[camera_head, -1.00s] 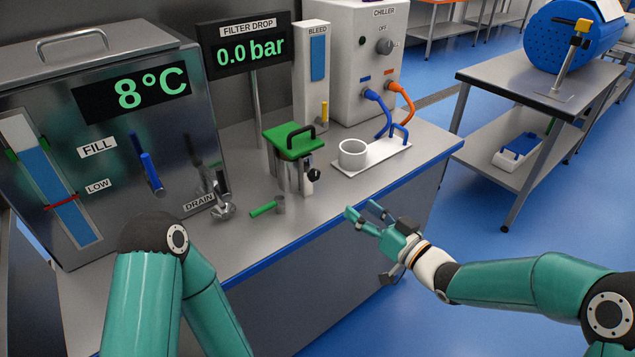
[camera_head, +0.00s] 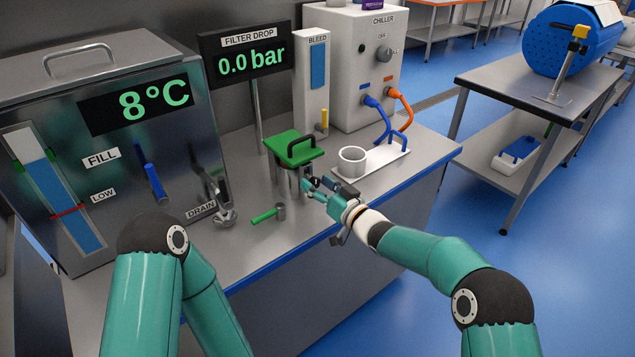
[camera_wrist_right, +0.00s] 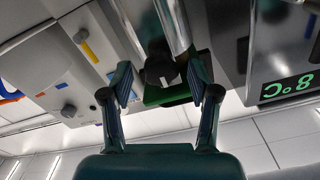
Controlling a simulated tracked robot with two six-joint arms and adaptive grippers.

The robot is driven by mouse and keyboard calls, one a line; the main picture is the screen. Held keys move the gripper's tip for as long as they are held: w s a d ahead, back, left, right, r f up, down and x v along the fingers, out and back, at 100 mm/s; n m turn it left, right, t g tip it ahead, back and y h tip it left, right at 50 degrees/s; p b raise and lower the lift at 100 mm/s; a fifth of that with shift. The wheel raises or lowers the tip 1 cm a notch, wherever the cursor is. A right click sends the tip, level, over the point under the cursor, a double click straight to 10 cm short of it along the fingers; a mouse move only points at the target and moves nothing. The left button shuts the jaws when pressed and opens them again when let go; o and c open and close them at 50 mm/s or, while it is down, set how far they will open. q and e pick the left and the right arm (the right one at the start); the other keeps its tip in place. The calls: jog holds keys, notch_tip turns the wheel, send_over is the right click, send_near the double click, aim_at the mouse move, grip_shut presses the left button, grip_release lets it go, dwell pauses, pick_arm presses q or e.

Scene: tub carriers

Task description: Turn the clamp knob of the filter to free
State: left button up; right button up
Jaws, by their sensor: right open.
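The filter stands on the bench with a green lid (camera_head: 284,144) and a black handle on top. Its black clamp knob (camera_wrist_right: 160,72) shows in the right wrist view, with a pale mark on its face; in the head view my gripper largely covers it. My right gripper (camera_head: 312,189) is at the front of the filter, facing the knob. In the right wrist view my right gripper (camera_wrist_right: 162,80) is open, its fingers either side of the knob; I cannot tell whether they touch it. My left arm shows at lower left, but its gripper is out of view.
A green-handled valve (camera_head: 268,214) lies left of my right gripper on the bench. A white cup (camera_head: 352,161) on a white tray stands right of the filter, before the chiller (camera_head: 350,80). The steel tank (camera_head: 120,190) stands left. The filter display (camera_head: 246,62) reads 0.0 bar.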

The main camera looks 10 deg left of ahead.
jog(key=shift+w+a, duration=0.15)
jog(key=shift+a, duration=0.1)
jog(key=shift+c, duration=0.4)
